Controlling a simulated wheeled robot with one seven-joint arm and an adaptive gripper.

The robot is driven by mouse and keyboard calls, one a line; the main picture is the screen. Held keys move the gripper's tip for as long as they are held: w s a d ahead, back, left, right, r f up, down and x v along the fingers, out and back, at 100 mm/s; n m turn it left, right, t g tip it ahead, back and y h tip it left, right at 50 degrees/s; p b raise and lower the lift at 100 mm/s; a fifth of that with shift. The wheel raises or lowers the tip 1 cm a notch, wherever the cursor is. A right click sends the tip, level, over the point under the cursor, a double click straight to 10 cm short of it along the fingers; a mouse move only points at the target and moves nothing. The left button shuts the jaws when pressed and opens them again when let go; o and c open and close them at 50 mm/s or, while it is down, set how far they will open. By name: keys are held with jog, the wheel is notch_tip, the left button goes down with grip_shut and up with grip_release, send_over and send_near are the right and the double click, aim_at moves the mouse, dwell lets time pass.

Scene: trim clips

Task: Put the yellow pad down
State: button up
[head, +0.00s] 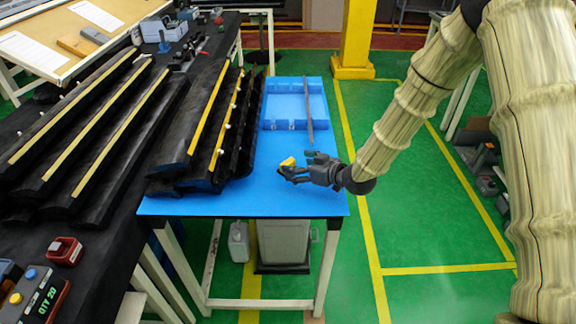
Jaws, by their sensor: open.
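The yellow pad (288,161) is a small yellow piece at the tips of my gripper (286,170), above or on the front middle of the blue table top (240,205). My gripper reaches in from the right, with its dark fingers pointing left. The fingers are open and partly overlap the pad's lower edge. The pad is small here, and I cannot tell whether it rests on the table or still touches a finger.
Long black trim parts (205,125) with yellow strips cover the table's left side. The blue surface in front of my gripper is clear.

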aim_at(287, 161)
jog(key=shift+w+a+r+p, duration=0.15)
jog(key=shift+a+p, duration=0.25)
jog(key=shift+a, duration=0.05)
jog(key=shift+p+x, duration=0.85)
jog(key=shift+x, duration=1.3)
jog(key=c, duration=1.2)
jog(key=shift+r, duration=0.15)
